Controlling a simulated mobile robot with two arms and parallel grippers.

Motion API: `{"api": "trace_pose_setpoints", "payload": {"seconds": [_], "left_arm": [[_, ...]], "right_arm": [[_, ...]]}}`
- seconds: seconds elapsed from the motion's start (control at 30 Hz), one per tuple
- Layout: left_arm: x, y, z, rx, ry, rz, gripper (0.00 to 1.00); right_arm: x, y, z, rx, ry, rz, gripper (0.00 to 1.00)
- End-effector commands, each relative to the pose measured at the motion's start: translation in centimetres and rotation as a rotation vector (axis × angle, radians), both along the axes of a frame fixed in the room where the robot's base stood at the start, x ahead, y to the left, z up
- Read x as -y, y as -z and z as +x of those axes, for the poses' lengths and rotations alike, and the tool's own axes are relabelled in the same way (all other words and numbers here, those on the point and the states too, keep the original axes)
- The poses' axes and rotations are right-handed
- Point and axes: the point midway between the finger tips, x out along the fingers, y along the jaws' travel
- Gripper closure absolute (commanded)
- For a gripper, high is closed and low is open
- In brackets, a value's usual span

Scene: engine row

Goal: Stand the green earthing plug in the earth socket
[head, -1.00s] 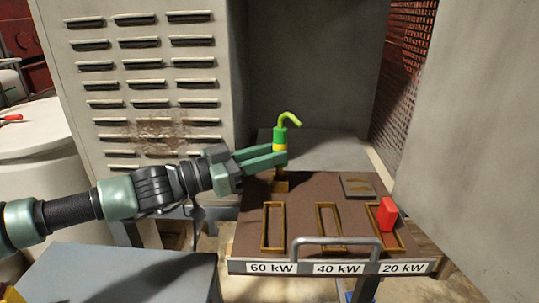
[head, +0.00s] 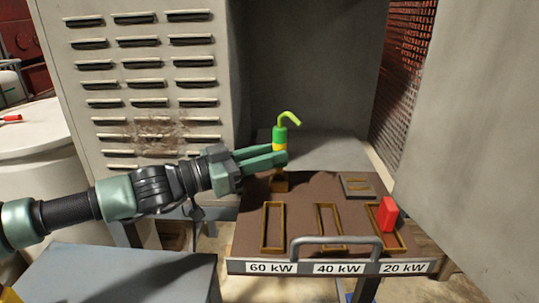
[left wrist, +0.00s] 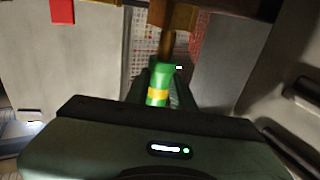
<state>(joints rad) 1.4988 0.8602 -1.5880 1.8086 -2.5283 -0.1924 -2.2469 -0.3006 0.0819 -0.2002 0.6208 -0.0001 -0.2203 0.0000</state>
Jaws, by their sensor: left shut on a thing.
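The green earthing plug (head: 280,136) is upright, with a yellow band and a bent light-green lead on top. My left gripper (head: 282,157) is shut on it below the band. The brass earth socket (head: 280,184) stands at the back left of the brown board, directly under the plug. In the left wrist view the plug (left wrist: 158,82) lies between the fingers, and its pin reaches to the brass socket (left wrist: 172,15). How far the pin is in, I cannot tell. My right gripper is not in view.
The brown board (head: 300,192) has several brass frames, labelled 60, 40 and 20 kW. A red block (head: 388,214) stands at the right frame. A grey handle (head: 335,241) arches at the front edge. Louvred cabinet (head: 150,60) behind my arm, grey panel (head: 470,120) at right.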

Motion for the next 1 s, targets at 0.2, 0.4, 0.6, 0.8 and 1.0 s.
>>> {"api": "trace_pose_setpoints", "payload": {"seconds": [0.2,0.4,0.6,0.8,1.0], "left_arm": [[-0.01,-0.08,0.01,0.001,0.000,0.000,1.00],[0.00,-0.02,-0.01,0.001,0.000,0.000,1.00],[0.02,-0.09,-0.02,0.002,0.000,0.000,1.00],[0.01,-0.02,-0.02,0.001,0.000,0.000,1.00],[0.01,0.44,-0.02,0.001,0.000,0.000,1.00]], "right_arm": [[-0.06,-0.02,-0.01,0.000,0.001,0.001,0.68],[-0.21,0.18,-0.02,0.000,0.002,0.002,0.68],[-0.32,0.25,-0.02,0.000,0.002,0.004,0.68],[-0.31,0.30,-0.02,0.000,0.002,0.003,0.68],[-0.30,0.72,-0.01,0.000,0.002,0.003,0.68]]}}
